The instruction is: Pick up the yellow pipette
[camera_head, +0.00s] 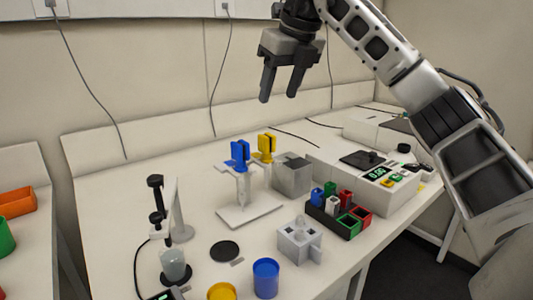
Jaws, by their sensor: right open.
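The yellow pipette (267,145) hangs upright, its yellow top showing just behind and to the right of a blue pipette (240,156). Both appear to be on a stand with a light grey base (250,214). The lower part of the yellow pipette is mostly hidden. My right gripper (280,97) is open and empty, with its fingers pointing down. In the picture it is above the pipettes, clear of them. My left gripper is not in view.
A grey box (292,174) stands just right of the pipettes. A dark rack (334,216) with coloured blocks, a digital-display device (377,180) and a grey holder (299,241) are further right and front. Blue (265,278) and yellow cups (222,291) stand at the front.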

